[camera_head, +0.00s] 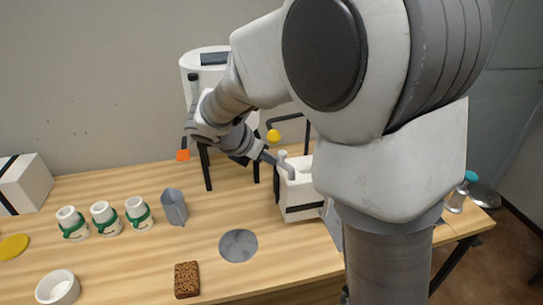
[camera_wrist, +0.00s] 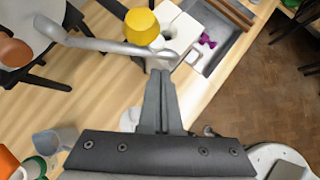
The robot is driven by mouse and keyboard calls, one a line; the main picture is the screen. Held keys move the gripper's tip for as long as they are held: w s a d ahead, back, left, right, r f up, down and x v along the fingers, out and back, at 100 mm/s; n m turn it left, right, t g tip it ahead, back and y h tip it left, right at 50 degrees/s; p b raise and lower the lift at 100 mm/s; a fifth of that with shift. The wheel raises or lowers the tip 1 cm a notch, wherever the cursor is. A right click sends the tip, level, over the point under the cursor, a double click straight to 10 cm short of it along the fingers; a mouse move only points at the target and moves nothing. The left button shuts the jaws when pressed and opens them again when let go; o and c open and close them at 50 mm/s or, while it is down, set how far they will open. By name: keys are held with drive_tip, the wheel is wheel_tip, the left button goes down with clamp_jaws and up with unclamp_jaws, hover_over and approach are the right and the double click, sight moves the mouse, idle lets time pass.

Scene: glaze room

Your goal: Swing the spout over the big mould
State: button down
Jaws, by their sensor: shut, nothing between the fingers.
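The grey spout (camera_wrist: 95,45) runs from the left in the wrist view to a bent end at the white block's edge. In the head view its end (camera_head: 283,163) shows by the block's left back corner. The big mould (camera_head: 302,198) is a white block with a dark band, partly behind my arm. In the wrist view the mould (camera_wrist: 183,38) has a round hole in its top, a little beyond the spout end. My gripper (camera_wrist: 161,73) is shut and empty, its tips close to the spout end; I cannot tell if they touch.
Several black legs (camera_head: 205,168) carry the white machine (camera_head: 205,62). Three small green-banded moulds (camera_head: 105,217), a grey jug (camera_head: 173,207) and a brown sponge (camera_head: 187,279) stand on the table's left. A grey tray (camera_wrist: 218,45) lies beyond the mould.

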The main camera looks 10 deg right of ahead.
drive_tip(key=s+p+v, duration=0.1)
drive_tip(key=v, duration=1)
drive_tip(key=m+t+h+p, duration=0.2)
drive_tip(key=h, duration=0.6)
approach(279, 155)
drive_tip(key=x, duration=0.6)
drive_tip(key=shift+w+d+f+p, duration=0.1)
drive_tip(key=shift+w+d+p, duration=0.15)
drive_tip(key=shift+d+p, duration=0.15)
